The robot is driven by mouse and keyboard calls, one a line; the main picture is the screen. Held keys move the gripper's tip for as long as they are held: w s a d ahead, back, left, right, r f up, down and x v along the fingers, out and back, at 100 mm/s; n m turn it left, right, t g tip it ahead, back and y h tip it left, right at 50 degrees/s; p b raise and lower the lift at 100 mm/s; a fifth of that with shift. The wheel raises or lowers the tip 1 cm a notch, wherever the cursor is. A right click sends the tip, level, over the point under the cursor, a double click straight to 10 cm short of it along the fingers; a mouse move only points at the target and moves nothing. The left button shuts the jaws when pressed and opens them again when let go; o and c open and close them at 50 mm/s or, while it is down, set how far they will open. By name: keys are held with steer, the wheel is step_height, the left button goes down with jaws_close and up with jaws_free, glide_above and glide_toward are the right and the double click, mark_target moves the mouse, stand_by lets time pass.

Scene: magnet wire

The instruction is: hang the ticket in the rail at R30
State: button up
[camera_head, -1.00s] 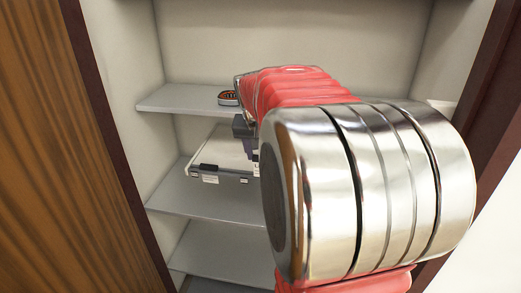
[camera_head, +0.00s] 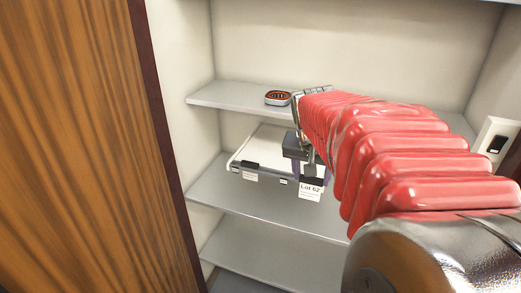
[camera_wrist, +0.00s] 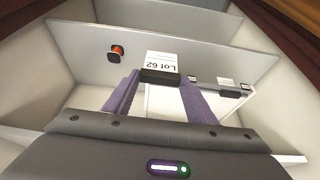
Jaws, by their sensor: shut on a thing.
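My gripper (camera_wrist: 160,78) has purple fingers shut on this black bar. In the head view my gripper (camera_head: 309,172) is in front of the right part of a flat case with a white top (camera_head: 268,143) on the middle shelf. The case front carries a black latch (camera_head: 250,165) and small white labels (camera_head: 250,176). I cannot read R30 or make out a rail.
The case stands on a grey shelf (camera_head: 222,190) in a pale cabinet. A wooden panel (camera_head: 75,150) bounds the left, and a white plate with a black switch (camera_head: 495,141) is at the right.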

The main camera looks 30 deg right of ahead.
steer(key=s+a, duration=0.6)
steer(key=s, duration=0.4)
steer(key=shift+s, duration=0.15)
stand_by(0.5)
stand_by(0.5)
steer(key=w+d+r+n+t, duration=0.1)
steer(key=w+d+r+n, duration=0.15)
steer(key=w, duration=0.65)
steer(key=w+a+f+n+y, duration=0.1)
steer(key=w+a+f+n, duration=0.15)
steer(key=w, duration=0.35)
steer(key=w+a+f+n+y, duration=0.1)
steer(key=w+a+f, duration=0.3)
steer(key=w, duration=0.2)
steer(key=w+a+f+n+y, duration=0.1)
steer(key=w+a+f+n, duration=0.1)
steer(key=w+a+f, duration=0.2)
steer(key=w+a+f+n+t, duration=0.1)
steer(key=w+a+f+n, duration=0.1)
steer(key=a+f, duration=0.9)
steer(key=shift+w+a+y, duration=0.4)
steer(key=shift+w+a, duration=0.45)
steer(key=shift+a, duration=0.3)
steer(key=shift+f, duration=0.15)
